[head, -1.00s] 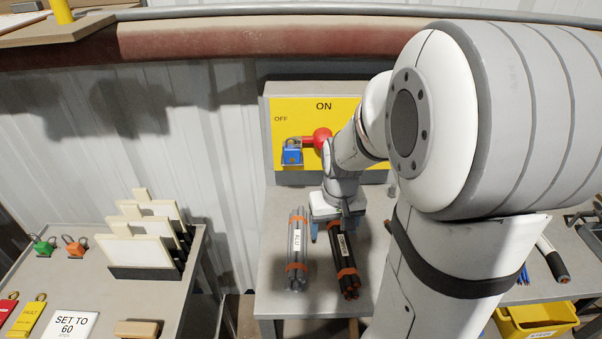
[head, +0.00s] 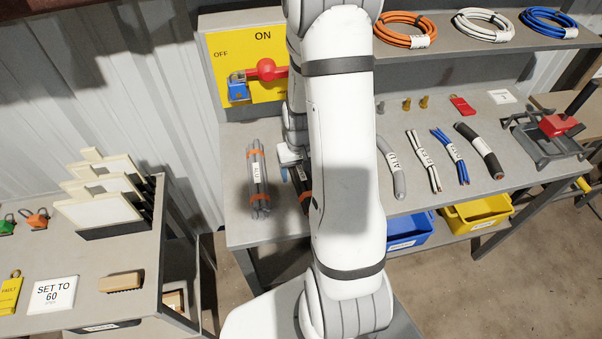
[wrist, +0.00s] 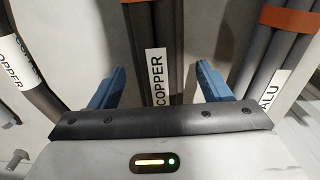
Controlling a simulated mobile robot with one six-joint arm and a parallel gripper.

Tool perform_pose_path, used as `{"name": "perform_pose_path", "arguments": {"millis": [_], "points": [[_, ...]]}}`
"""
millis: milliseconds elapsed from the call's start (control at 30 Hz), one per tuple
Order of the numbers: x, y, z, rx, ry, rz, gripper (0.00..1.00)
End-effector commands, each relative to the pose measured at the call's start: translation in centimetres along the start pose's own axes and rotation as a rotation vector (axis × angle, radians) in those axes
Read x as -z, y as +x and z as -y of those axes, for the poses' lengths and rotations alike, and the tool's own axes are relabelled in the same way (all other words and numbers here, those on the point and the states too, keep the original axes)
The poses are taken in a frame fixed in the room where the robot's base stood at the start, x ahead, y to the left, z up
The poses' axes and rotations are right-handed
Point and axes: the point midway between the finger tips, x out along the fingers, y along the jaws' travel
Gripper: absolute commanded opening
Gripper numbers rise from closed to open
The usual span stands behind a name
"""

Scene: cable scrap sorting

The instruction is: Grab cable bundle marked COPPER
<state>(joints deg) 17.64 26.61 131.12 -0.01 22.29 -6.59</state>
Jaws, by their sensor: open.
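In the wrist view, a dark cable bundle (wrist: 157,45) with a white COPPER label lies between the two blue fingers of my gripper (wrist: 157,86). The fingers are open, with a gap on each side of the bundle. In the head view, the same bundle (head: 303,190) is mostly hidden behind my arm; an end and an orange band show. My gripper (head: 287,166) is low over the table there, partly hidden. A grey bundle marked ALU (head: 258,185) lies to its left, and it shows at the right of the wrist view (wrist: 279,62).
At the wrist view's left edge is another dark cable (wrist: 38,92) with a COPPER label. Several labelled cables, including a grey one (head: 391,172), lie right of my arm. A yellow switch panel (head: 225,70) stands behind. Blue (head: 408,232) and yellow (head: 478,212) bins are below.

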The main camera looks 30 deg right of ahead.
Motion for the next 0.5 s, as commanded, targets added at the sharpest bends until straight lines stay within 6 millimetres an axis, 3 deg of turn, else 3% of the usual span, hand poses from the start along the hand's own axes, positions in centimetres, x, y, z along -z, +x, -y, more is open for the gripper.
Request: {"name": "perform_pose_path", "arguments": {"millis": [367, 500], "points": [[-0.01, 1.11, -0.06, 0.0, 0.001, 0.0, 0.71], [0.0, 1.09, -0.08, 0.0, 0.001, -0.001, 0.61]]}}
